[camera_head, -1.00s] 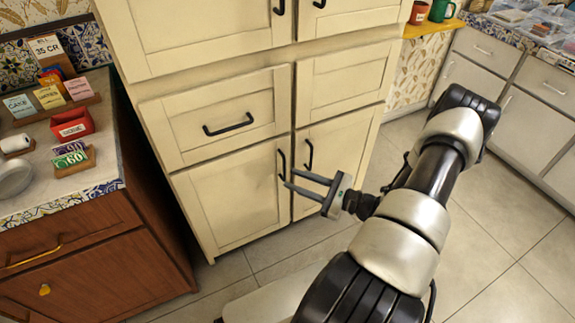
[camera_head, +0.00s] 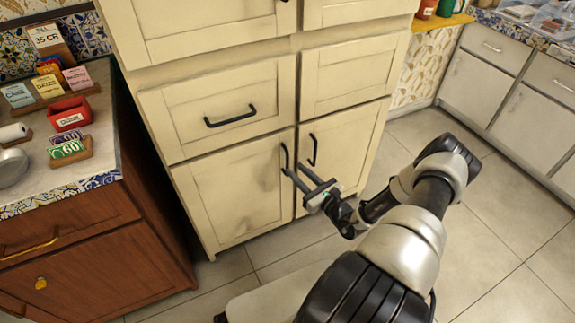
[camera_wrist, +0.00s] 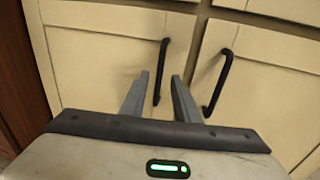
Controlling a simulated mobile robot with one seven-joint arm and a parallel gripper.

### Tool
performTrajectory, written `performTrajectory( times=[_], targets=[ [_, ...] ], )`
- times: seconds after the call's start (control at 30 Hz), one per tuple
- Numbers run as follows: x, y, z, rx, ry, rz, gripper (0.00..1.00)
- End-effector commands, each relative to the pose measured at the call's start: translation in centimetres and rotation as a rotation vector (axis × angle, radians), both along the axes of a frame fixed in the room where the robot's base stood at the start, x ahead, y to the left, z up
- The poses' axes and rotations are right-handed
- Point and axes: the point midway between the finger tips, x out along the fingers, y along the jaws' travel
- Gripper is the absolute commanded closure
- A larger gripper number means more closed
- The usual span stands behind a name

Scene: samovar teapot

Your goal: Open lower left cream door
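The lower left cream door (camera_head: 232,200) is closed, flush with the cabinet front. Its dark vertical handle (camera_head: 285,158) is near the door's right edge. My gripper (camera_head: 293,168) is open, its fingertips at the lower part of this handle. In the wrist view the left door's handle (camera_wrist: 161,70) appears between my two open fingers (camera_wrist: 160,76); whether they touch it I cannot tell. The lower right door's handle (camera_wrist: 218,85) lies outside my right finger.
A drawer with a dark handle (camera_head: 230,119) is above the door. A brown wooden counter (camera_head: 90,265) with cards and a red box (camera_head: 69,116) stands close at the left. Tiled floor (camera_head: 480,220) is clear at the right.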

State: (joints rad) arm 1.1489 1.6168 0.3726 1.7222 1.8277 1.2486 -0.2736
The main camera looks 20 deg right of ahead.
Motion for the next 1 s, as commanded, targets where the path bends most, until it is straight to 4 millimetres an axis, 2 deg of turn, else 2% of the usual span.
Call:
performTrajectory(
  times=[0.1,0.3,0.47,0.7,0.73,0.9,1.0],
  targets=[
    [2.4,0.7,-0.2,-0.001,-0.002,0.003,0.72],
    [5.0,1.2,-0.1,-0.001,0.000,0.001,0.72],
    [5.7,1.4,0.0,0.000,0.000,0.001,0.72],
    [5.8,1.4,0.0,0.000,0.000,0.001,0.72],
    [5.8,1.4,0.0,0.000,0.000,0.001,0.74],
    [5.8,1.4,0.0,0.000,0.000,0.000,1.00],
    [5.8,1.4,0.0,0.000,0.000,0.000,1.00]
  ],
)
